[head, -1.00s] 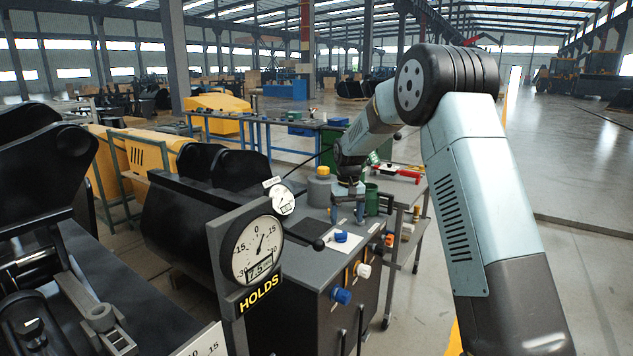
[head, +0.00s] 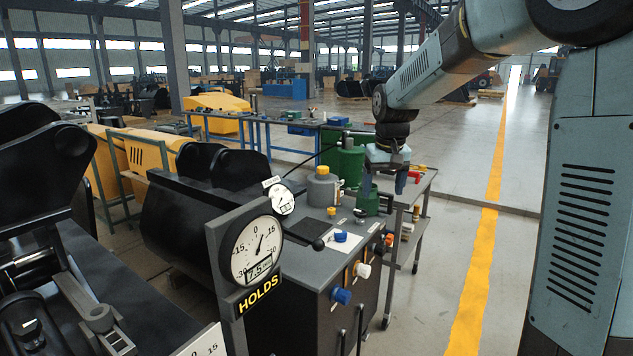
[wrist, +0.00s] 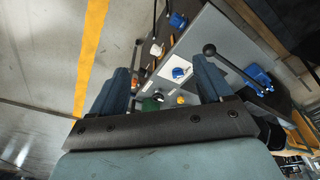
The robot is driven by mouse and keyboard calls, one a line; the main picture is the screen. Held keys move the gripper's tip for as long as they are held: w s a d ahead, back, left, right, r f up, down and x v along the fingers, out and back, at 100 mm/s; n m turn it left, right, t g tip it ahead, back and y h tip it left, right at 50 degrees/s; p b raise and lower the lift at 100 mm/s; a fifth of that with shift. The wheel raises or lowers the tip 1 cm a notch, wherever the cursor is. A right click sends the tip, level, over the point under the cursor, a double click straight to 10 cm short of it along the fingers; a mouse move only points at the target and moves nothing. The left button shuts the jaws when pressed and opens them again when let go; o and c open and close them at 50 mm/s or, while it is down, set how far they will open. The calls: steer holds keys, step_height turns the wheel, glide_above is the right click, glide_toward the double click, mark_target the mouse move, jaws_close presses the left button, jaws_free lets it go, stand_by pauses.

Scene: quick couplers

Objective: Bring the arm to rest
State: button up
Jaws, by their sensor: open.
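My gripper (head: 385,182) hangs above the right back part of the grey bench in the head view, beside the green canister. In the wrist view my gripper (wrist: 165,85) shows two blue fingers set wide apart with nothing between them touching either one. My arm rises from the lower right of the head view and bends over to the gripper.
The bench top (head: 305,238) carries a grey jar with yellow cap (head: 322,188), a green canister (head: 349,165), a blue-capped fitting (head: 341,237) and a black lever (head: 318,244). A gauge over a "HOLDS" sign (head: 256,250) stands in front. Open floor lies right.

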steer(key=s+d+r+t, duration=0.1)
steer(key=s+d, duration=0.2)
steer(key=s, duration=1.2)
steer(key=s+d+r+m+t, duration=0.1)
steer(key=s+d, duration=0.3)
steer(key=s, duration=1.1)
steer(key=shift+s+r+m+t, duration=0.2)
steer(key=shift+m+t, duration=0.1)
steer(key=shift+t, duration=0.4)
